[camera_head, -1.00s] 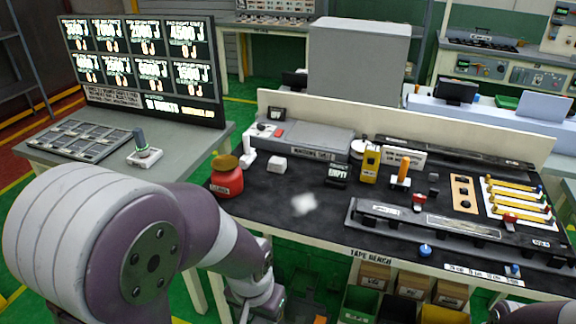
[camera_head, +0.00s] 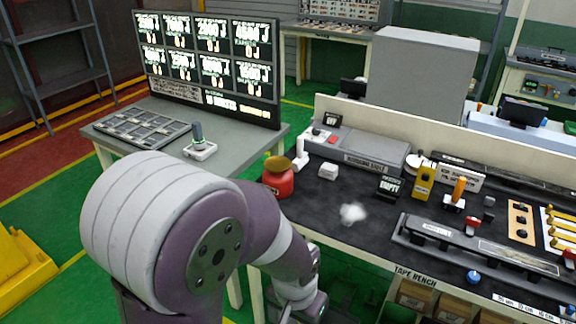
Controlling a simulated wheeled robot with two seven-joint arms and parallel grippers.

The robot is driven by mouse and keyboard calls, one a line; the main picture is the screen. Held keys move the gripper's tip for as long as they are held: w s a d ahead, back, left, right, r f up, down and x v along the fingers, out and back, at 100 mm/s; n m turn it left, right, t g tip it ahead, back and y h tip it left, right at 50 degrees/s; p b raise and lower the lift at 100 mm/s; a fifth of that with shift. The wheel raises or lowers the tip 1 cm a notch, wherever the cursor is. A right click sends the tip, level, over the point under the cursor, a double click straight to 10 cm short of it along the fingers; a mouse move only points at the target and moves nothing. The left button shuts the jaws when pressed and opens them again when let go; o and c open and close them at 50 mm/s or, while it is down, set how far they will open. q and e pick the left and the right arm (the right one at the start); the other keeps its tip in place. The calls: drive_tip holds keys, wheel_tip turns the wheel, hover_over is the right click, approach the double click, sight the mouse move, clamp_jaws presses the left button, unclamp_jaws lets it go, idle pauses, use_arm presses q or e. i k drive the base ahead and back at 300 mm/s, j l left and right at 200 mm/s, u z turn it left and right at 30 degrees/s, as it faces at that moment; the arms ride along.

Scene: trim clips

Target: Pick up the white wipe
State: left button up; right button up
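The white wipe (camera_head: 353,213) lies as a small crumpled, slightly blurred patch on the dark top of the bench (camera_head: 340,234), near its front edge. It looks clear of the things around it. My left arm comes in from the lower left, and its lower end hangs in front of the bench, left of and below the wipe. The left gripper (camera_head: 304,306) is at the bottom of the view, apart from the wipe, and its fingers cannot be made out. My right gripper is not in view.
A red jar (camera_head: 278,180) stands at the bench's left corner, with a small white block (camera_head: 328,171) to its right. A black EMPTY holder (camera_head: 389,187) and a yellow device (camera_head: 423,183) stand behind the wipe. A long grey fixture (camera_head: 470,243) lies to its right.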

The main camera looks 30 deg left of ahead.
sight(328, 170)
drive_tip(key=z, duration=0.2)
drive_tip(key=i+j+z, duration=0.3)
drive_tip(key=j+z, duration=0.25)
drive_tip(key=j, duration=0.25)
drive_tip(key=i+j+z, duration=0.1)
drive_tip(key=j+z, duration=0.2)
drive_tip(key=j, duration=0.15)
drive_tip(key=j+z, duration=0.25)
drive_tip(key=j, duration=0.2)
drive_tip(key=i+j, duration=0.1)
drive_tip(key=j, duration=0.75)
